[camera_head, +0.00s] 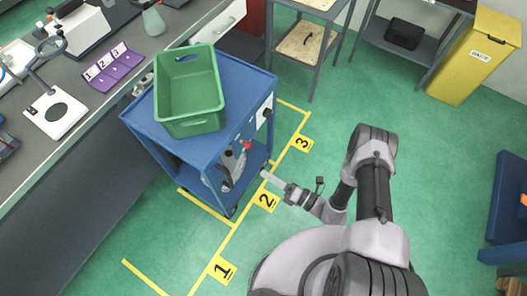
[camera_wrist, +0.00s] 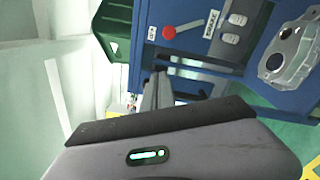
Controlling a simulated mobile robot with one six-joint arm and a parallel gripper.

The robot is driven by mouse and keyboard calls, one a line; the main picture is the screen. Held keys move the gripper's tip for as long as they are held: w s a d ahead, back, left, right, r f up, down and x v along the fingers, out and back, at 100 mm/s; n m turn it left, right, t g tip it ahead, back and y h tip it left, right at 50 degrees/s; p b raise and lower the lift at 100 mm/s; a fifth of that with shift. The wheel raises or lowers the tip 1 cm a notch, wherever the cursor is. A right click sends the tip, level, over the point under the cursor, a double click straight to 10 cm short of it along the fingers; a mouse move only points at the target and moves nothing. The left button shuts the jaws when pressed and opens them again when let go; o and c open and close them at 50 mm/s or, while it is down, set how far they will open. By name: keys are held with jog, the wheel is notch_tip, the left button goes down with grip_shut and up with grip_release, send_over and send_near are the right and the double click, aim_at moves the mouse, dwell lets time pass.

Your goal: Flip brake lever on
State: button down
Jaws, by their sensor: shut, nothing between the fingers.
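The blue cart (camera_head: 150,118) stands beside the workbench, and its side fills the upper right of the wrist view (camera_wrist: 190,62). There a small label, which seems to read BRAKE (camera_wrist: 212,20), sits beside two grey pads or lever parts (camera_wrist: 234,29). Which part is the brake lever, and its position, I cannot tell. A red round knob (camera_wrist: 169,33) is left of the label. My gripper (camera_head: 266,175) is shut and empty, low near the cart's lower front corner. In the wrist view its fingers (camera_wrist: 157,90) point toward the cart side, apparently apart from the pads.
A green crate (camera_head: 190,126) sits on the cart top. A metallic casting (camera_wrist: 288,55) shows at right in the wrist view. Yellow floor lines and number tags, such as tag 2 (camera_head: 267,200), lie around the cart. Open green floor lies to the right.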

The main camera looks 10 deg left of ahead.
aim_at(248, 145)
jog(key=f, duration=0.1)
jog(key=s+f+m+t, duration=0.1)
jog(key=f+m+h, duration=0.1)
jog(key=shift+s+d, duration=0.2)
jog(key=shift+d, duration=0.2)
jog(key=w+a+r+b, duration=0.1)
jog(key=w+a+b, duration=0.2)
jog(key=w+a, duration=0.5)
jog(key=shift+w+r, duration=0.2)
jog(key=shift+r, duration=0.2)
jog(key=shift+d, duration=0.1)
